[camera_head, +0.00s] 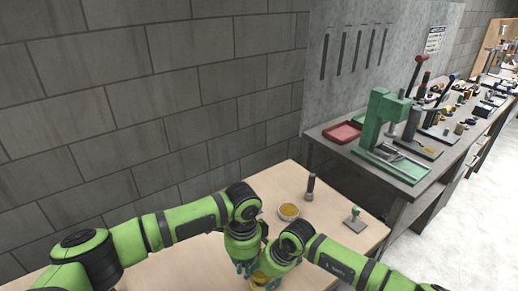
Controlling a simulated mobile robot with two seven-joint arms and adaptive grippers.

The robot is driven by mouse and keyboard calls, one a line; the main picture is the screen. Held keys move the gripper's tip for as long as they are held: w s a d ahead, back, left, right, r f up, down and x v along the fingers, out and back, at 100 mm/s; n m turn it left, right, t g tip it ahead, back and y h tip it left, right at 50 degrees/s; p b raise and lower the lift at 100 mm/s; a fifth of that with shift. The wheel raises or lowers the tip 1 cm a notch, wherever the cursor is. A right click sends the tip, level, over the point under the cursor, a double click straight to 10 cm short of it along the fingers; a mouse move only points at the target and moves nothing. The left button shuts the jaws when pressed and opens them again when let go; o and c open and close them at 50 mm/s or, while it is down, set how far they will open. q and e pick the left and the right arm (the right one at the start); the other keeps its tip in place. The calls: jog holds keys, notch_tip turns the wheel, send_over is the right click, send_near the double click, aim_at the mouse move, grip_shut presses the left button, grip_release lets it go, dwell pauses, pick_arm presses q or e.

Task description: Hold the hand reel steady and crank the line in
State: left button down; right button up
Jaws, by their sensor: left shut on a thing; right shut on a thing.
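The two green arms meet over the light wooden table at the bottom middle of the head view. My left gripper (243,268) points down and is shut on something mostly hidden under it. My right gripper (266,274) is close beside it on the right, also shut. A yellowish round part (260,279), seemingly the hand reel, shows just below the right gripper at the lower picture edge. The grippers hide most of it, so I cannot make out its crank, its line or exactly which part each gripper holds.
On the wooden table (180,272), behind the grippers, are a round dish with an amber top (289,211), a dark upright cylinder (310,187) and a small green-handled piece (355,219). A block wall stands behind. A dark workbench with a green press (382,122) stands at right.

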pick_arm(q)
jog(key=shift+w+a+r, duration=0.1)
jog(key=shift+w+a, duration=0.1)
jog(key=shift+w, duration=0.7)
jog(key=shift+w+a+r, duration=0.1)
jog(key=shift+w+a, duration=0.1)
jog(key=shift+w, duration=0.65)
jog(key=shift+w+d, duration=0.1)
jog(key=shift+w, duration=0.15)
jog(key=shift+a, duration=0.35)
jog(key=r, duration=0.5)
jog(key=shift+s+d+r, duration=0.25)
jog(key=shift+r, duration=0.05)
